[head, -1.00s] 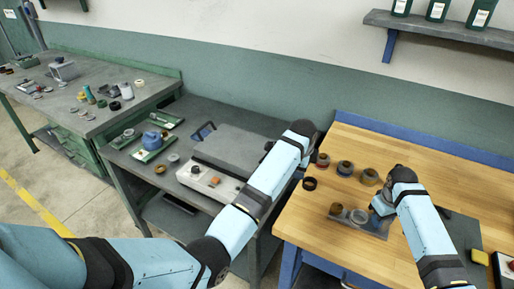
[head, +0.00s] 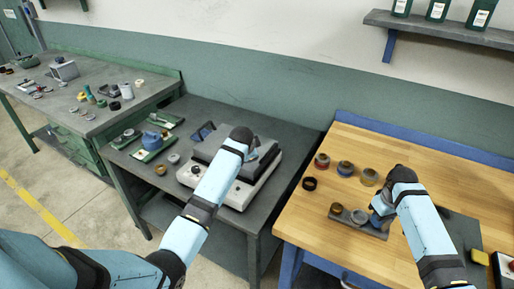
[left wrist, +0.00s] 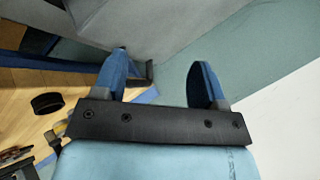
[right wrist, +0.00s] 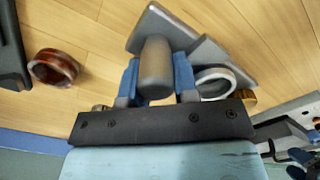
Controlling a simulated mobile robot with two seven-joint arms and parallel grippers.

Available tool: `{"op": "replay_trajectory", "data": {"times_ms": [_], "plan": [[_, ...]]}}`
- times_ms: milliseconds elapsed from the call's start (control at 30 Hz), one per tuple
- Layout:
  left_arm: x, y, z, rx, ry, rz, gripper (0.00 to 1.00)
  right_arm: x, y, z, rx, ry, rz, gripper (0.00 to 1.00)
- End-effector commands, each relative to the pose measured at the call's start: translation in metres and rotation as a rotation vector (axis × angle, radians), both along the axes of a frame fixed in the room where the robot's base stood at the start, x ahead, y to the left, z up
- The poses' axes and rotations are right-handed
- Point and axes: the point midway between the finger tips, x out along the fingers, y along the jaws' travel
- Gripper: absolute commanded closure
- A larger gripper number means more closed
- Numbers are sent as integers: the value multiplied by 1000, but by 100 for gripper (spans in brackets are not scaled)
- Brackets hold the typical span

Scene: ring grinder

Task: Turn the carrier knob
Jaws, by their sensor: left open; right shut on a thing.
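The carrier (head: 373,232) is a grey plate on the wooden bench, with a pale ring (head: 358,216) and a brownish round piece (head: 336,209) on it. In the right wrist view, the grey rounded carrier knob (right wrist: 155,62) stands up from the plate (right wrist: 152,18). My right gripper (right wrist: 157,80) is shut on the knob, with one blue finger on each side. In the head view, my right gripper (head: 378,217) hides the knob. My left gripper (left wrist: 162,78) is open and empty; in the head view it is over the grey-topped machine, its fingers mostly hidden.
The machine (head: 187,175) stands on the grey table left of the wooden bench (head: 315,220). Another cluttered table (head: 60,105) is far left.

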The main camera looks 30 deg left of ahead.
Motion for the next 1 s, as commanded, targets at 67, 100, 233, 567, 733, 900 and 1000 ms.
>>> {"op": "replay_trajectory", "data": {"times_ms": [67,100,233,567,733,900,1000], "plan": [[-3,12,0,-5,-29,34,34,1,0,1,1,-1,0,100],[-4,17,1,-8,-43,48,34,1,0,1,1,-1,0,100],[-6,27,2,-15,-76,81,34,1,0,1,1,-1,0,100],[-7,32,3,-19,-91,97,34,1,0,1,1,-1,0,100],[-7,32,3,-19,-91,96,34,1,0,1,1,-1,0,100],[-6,26,4,-28,-87,90,34,1,0,1,1,-1,0,100],[-2,-3,7,-80,-61,58,34,1,0,1,1,-1,0,100]]}}
